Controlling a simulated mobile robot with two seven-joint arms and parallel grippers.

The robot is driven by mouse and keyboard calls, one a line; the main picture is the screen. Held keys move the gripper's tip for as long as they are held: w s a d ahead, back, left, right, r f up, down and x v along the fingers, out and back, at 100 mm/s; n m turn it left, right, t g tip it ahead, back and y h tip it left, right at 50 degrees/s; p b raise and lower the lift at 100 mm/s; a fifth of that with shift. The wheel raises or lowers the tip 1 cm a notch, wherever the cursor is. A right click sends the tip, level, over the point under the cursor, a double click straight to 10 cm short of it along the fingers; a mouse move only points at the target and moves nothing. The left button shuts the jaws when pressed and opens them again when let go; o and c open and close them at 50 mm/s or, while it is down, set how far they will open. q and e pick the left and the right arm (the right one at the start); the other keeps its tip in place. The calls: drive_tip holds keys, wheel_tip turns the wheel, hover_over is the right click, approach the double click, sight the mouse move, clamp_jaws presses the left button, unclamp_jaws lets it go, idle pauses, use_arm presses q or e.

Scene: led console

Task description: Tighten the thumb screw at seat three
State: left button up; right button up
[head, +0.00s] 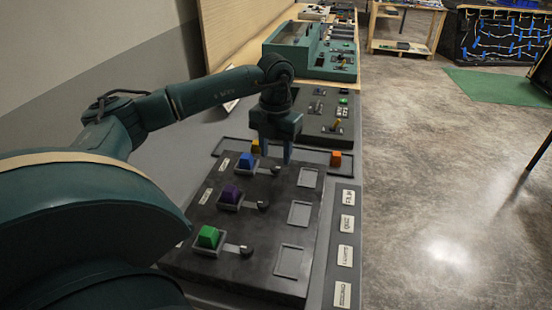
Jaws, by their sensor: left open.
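A dark console panel (262,262) holds a green block (209,237), a purple block (230,194) and a blue block (246,161), each in a grey seat. Beside each block, to its right, is a dark thumb screw: one by the green block (247,250), one by the purple block (263,205) and one by the blue block (275,170). I cannot read which seat is three. My left gripper (275,153) points down over the far end of the panel, open, its fingertips near the blue block's screw. I cannot tell whether it touches. My right gripper is out of view.
Empty square recesses (299,213) line the panel's right side, with label plates (346,225) beyond. Orange (336,158) and yellow (255,146) blocks lie behind. Farther back are a switch panel (328,112) and a green case (292,47). The floor at right is open.

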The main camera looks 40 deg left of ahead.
sight(276, 167)
use_arm(q)
wheel_tip(276, 167, down, 3)
drive_tip(key=shift+f, duration=0.25)
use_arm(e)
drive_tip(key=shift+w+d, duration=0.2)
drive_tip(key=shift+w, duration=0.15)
use_arm(q)
drive_tip(key=c, duration=0.6)
clamp_jaws()
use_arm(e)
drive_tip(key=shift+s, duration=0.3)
